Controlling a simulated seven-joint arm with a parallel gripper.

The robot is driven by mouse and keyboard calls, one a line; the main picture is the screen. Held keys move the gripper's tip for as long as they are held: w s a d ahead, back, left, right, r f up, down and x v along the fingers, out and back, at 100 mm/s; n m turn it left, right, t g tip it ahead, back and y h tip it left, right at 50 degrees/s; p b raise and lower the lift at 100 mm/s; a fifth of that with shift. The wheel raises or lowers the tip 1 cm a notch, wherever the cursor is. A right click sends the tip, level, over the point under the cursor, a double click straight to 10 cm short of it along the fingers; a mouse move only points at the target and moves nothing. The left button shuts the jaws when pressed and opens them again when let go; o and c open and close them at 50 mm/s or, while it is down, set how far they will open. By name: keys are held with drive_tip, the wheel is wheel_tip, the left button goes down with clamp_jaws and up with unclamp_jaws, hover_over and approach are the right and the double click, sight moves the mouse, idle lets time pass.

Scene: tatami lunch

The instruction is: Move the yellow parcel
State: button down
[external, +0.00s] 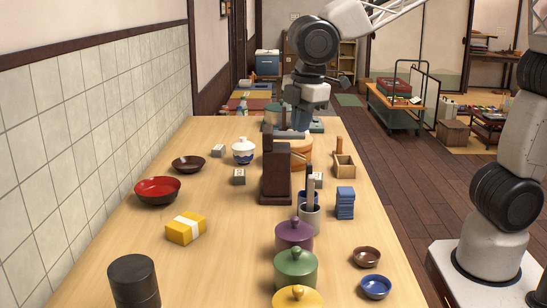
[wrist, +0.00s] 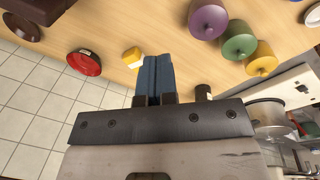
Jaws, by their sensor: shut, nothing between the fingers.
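The yellow parcel (external: 186,228) is a small box with a white band, lying on the left part of the wooden table in the external view. It also shows in the wrist view (wrist: 131,57), just left of my fingertips in the picture. My gripper (external: 299,122) is over the far part of the table in the external view, well beyond the parcel and apart from it. Its blue fingers are together and empty in the wrist view (wrist: 155,62). The dark wooden stand and items around it partly hide the area below my gripper in the external view.
A red bowl (external: 157,190) and dark bowl (external: 188,164) lie beyond the parcel. A black canister (external: 134,281) stands nearer. Purple (external: 294,237), green (external: 295,269) and yellow (external: 298,297) lidded pots line the right. The dark stand (external: 275,178) rises mid-table. Bare table surrounds the parcel.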

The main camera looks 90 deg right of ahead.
drive_tip(key=w+a+f+n, duration=0.3)
drive_tip(key=w+a+f, duration=0.1)
drive_tip(key=w+f, duration=0.3)
drive_tip(key=w+a+f+n+g, duration=0.1)
drive_tip(key=w+a+f+n, duration=0.2)
drive_tip(key=w, duration=0.8)
drive_tip(key=w+a+f+n+h, duration=0.1)
drive_tip(key=w+a+f+n, duration=0.2)
drive_tip(key=w+a+f, duration=0.3)
drive_tip(key=shift+w+a+f+n, duration=0.1)
drive_tip(key=shift+w+f+n, duration=0.05)
drive_tip(key=shift+w+f, duration=0.55)
drive_tip(key=shift+w+a+f+n, duration=0.1)
drive_tip(key=shift+w+f, duration=0.25)
drive_tip(key=shift+f, duration=0.6)
drive_tip(key=shift+w+f+n, duration=0.15)
drive_tip(key=shift+w+f, duration=0.4)
drive_tip(key=shift+f, duration=0.25)
drive_tip(key=shift+d, duration=0.1)
